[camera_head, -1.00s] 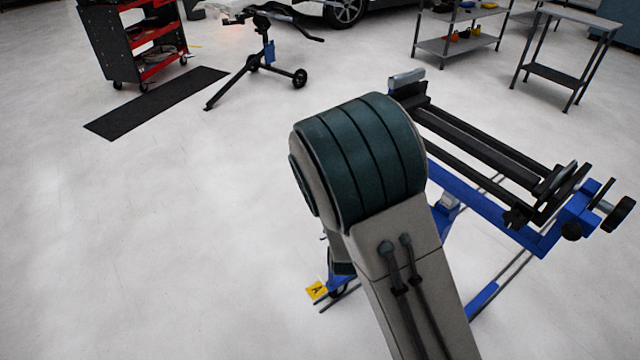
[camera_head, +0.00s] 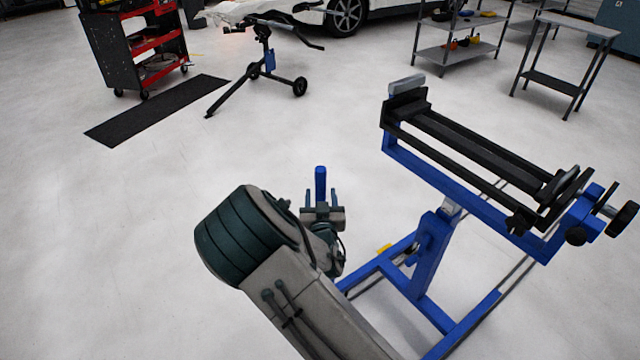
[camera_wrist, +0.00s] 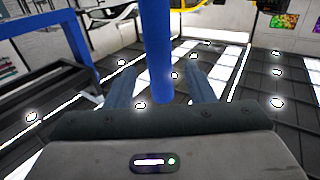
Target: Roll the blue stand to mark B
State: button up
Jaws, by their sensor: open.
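The blue stand (camera_head: 428,262) stands on the floor at the right of the head view, with black rails on top and knobs at its right end. An upright blue post (camera_head: 320,178) rises left of it; its lower join is hidden by my arm. My gripper (camera_head: 321,194) is open, one finger on each side of this post. The wrist view shows the blue post (camera_wrist: 156,50) between the spread fingers, with gaps on both sides. A small yellow floor tag (camera_head: 384,248) shows beside the stand's base; its letter is unreadable. No mark B is readable.
A black mat (camera_head: 155,110) and red-black tool cart (camera_head: 140,50) are at the back left. A black wheeled stand (camera_head: 265,75), a car (camera_head: 345,15), a shelf rack (camera_head: 460,45) and a small table (camera_head: 555,55) stand behind. The left and middle floor is clear.

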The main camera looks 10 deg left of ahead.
aim_at(321, 189)
jog(key=shift+x, duration=2.55)
grip_shut()
